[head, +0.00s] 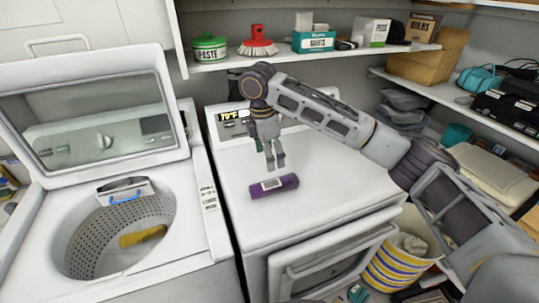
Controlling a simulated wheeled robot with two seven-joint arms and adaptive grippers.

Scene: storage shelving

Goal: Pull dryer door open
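The white dryer (330,185) stands right of the open-lidded washer. Its door (335,265) shows on the front face at the bottom of the head view, with a rounded frame and a darker recessed panel. The lower part is cut off by the picture edge, and I cannot tell whether it is ajar. My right gripper (276,166) points down above the dryer top, well away from the door. Its fingertips are close together and hold nothing visible. A purple cylinder with a white label (287,182) lies on the dryer top just below them. My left gripper is not in view.
The washer (215,235) has its lid up and a yellow cloth (143,236) in the drum. A striped basket (385,268) stands beside the dryer's right front. Shelves with boxes (314,40) line the back and right.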

